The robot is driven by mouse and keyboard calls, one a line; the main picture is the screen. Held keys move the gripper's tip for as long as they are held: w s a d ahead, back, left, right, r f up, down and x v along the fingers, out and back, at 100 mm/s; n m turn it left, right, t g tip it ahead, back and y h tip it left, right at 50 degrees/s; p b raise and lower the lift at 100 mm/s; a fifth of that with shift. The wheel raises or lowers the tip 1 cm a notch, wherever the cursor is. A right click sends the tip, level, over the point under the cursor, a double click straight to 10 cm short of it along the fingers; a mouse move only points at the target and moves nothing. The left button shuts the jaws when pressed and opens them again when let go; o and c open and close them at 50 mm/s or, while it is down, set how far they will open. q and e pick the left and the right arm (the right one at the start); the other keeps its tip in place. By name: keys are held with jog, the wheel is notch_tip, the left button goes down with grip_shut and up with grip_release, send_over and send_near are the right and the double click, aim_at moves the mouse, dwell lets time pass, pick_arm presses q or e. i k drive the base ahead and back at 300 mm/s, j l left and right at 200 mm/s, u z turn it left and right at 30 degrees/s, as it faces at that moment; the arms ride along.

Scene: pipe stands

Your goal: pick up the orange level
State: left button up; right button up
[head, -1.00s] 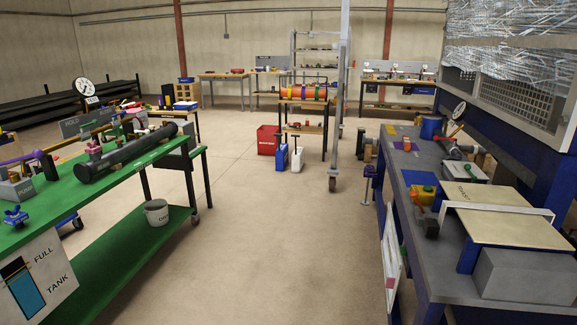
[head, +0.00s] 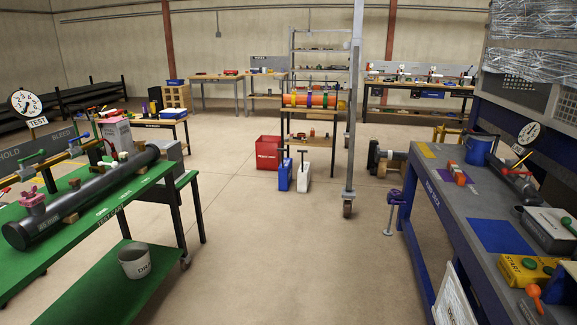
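I cannot pick out the orange level for certain. A small orange object with a pale part (head: 457,173) lies on the grey top of the right bench (head: 457,208); it is too small to tell what it is. A long orange piece with coloured bands (head: 300,99) lies on the wooden cart in the middle distance. An orange round-ended item (head: 533,292) is near a yellow START box (head: 525,268) at the lower right. Neither of my grippers shows in the head view.
A red bin (head: 268,152), blue and white jugs and a wheeled rack (head: 354,110) stand ahead. The floor between (head: 290,250) is clear.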

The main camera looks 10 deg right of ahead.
aim_at(456, 171)
jog(key=i+l+z, duration=0.1)
jog(key=i+z, duration=0.7)
jog(key=i+j+z, duration=0.1)
jog(key=z, duration=0.25)
jog(key=i+j+z, duration=0.4)
jog(key=i+l, duration=0.05)
jog(key=l, duration=0.05)
